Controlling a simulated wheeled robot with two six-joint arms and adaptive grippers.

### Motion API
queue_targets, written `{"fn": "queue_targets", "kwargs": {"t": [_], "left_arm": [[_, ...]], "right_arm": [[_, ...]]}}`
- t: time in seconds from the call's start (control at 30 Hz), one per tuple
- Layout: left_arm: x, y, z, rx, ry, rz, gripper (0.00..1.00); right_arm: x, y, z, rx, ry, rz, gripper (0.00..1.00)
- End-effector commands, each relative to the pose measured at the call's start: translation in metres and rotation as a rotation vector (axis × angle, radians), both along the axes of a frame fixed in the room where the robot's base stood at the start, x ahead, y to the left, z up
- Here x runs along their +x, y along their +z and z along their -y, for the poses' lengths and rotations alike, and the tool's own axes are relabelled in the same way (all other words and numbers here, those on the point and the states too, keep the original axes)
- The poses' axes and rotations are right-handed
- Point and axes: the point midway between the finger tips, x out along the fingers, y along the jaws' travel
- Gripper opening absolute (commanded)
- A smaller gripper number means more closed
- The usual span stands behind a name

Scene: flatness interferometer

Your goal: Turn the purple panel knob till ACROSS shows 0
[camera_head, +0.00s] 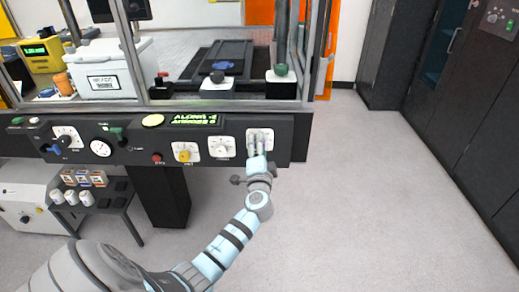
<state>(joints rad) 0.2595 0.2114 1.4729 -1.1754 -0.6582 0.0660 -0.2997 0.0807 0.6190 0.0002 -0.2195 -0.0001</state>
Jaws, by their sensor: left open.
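A dark control panel (130,153) runs along the front of the machine. A green-lit display (194,120) on it shows an ALONG line above an ACROSS line; the digits are too small to read surely. My left gripper (259,136) is open at the panel's right end, in front of a white dial plate (250,149). No purple knob shows; the gripper covers the middle of this plate, and I cannot tell whether its fingers touch a knob there. My right gripper is not in view.
A yellow knob (183,155), a white dial (222,147) and a red button (157,157) sit left of the gripper. Below the panel at left stands a small dark table (117,198) with white cups and boxes. The floor at right is clear up to dark cabinets (478,120).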

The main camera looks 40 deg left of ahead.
Motion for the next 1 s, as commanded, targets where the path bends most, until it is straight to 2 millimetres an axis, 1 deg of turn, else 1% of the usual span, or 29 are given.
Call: {"fn": "queue_targets", "kwargs": {"t": [0.07, 0.17, 0.4, 0.53, 0.67, 1.0], "left_arm": [[-0.003, -0.001, 0.003, -0.001, -0.001, -0.002, 0.49], [-0.016, -0.002, 0.013, -0.002, -0.003, 0.000, 0.49], [-0.069, -0.003, 0.054, -0.005, -0.001, -0.001, 0.49], [-0.088, -0.003, 0.069, -0.003, -0.001, -0.002, 0.49], [-0.095, -0.002, 0.074, -0.001, 0.001, -0.001, 0.49], [-0.094, -0.002, 0.074, 0.000, 0.000, 0.000, 0.49]], "right_arm": [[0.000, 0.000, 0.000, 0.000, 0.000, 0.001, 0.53], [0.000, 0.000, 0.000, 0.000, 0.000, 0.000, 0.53], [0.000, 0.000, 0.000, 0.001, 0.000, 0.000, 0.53], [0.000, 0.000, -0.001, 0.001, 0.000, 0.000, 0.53], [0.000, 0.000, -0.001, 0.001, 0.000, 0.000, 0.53], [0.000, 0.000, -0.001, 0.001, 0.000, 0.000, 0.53]]}}
